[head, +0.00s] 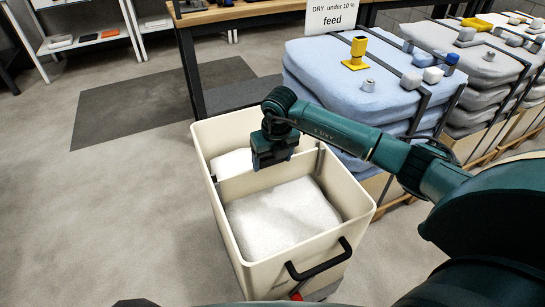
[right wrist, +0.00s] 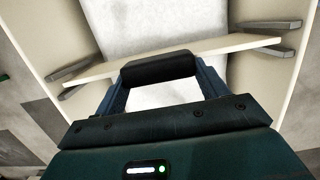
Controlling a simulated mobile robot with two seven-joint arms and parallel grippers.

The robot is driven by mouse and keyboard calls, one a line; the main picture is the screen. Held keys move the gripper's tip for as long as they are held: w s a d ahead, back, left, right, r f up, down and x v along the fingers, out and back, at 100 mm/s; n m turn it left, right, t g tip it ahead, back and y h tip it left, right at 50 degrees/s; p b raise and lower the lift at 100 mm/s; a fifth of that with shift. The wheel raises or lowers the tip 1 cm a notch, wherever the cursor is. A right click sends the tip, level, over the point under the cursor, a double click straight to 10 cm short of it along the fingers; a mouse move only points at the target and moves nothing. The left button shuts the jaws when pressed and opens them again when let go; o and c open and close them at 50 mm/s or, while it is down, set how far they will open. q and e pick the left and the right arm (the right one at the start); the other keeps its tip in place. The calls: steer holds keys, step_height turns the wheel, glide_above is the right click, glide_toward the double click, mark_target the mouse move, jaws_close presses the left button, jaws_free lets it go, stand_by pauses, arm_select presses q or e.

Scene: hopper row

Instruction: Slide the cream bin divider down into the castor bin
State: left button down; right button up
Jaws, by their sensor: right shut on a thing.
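The castor bin (head: 345,207) is a cream open-topped box with a black bar handle on its near side. The cream bin divider (head: 243,187) stands across its inside, with white fill on both sides of it. My right gripper (head: 272,158) is above the divider's middle, shut on its dark grip (right wrist: 158,68). In the right wrist view the divider (right wrist: 222,46) spans the bin, its ends appearing between paired grey guide rails (right wrist: 268,27) on both walls. How deep it sits is hard to tell. My left gripper is not in view.
Blue sacks (head: 345,85) on a pallet stand close behind and right of the bin. A wooden-topped bench (head: 240,12) is behind, and a dark floor mat (head: 150,105) lies to the left. The floor left of the bin is clear.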

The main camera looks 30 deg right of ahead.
steer(key=o, duration=1.1)
steer(key=shift+c, duration=0.2)
steer(key=shift+o, duration=1.3)
arm_select(q)
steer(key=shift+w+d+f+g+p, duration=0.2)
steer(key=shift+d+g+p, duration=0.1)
steer(key=shift+p, duration=0.2)
arm_select(e)
step_height(320, 180, up, 13)
steer(key=s, duration=0.2)
steer(key=shift+s, duration=0.2)
steer(key=shift+a, duration=0.1)
